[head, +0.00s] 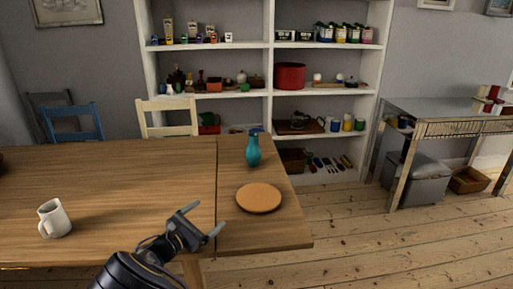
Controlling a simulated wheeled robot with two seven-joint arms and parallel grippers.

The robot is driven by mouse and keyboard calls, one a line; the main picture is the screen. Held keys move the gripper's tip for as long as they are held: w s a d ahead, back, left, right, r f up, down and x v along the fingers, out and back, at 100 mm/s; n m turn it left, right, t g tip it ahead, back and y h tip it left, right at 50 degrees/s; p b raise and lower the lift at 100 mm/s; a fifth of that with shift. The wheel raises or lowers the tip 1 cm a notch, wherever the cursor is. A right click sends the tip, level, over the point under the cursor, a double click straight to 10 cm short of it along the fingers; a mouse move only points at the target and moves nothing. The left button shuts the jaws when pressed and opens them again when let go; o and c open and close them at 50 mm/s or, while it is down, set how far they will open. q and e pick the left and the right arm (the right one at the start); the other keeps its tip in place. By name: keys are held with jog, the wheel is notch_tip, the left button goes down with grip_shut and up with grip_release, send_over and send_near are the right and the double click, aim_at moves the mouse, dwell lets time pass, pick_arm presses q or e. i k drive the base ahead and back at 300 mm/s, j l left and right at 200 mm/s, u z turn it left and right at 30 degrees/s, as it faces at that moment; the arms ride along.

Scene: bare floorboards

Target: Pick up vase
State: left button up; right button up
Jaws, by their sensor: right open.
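A teal vase (253,151) stands upright near the far right part of the wooden table (130,180). My right gripper (203,219) is open and empty over the near edge of the table. It is nearer to me than the vase and to its left, well apart from it. My left gripper does not show.
A round wooden board (259,198) lies on the table between the vase and the near edge. Chairs, including a blue one (75,123), stand behind the table. White shelves (270,75) hold many items.

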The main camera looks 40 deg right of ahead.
aim_at(252, 153)
jog(key=i+l, duration=0.15)
jog(key=l, duration=0.2)
jog(key=i+l, duration=0.2)
jog(key=l, duration=0.15)
jog(key=i+l, duration=0.15)
jog(key=l, duration=0.25)
jog(key=i+l, duration=0.2)
jog(key=l, duration=0.15)
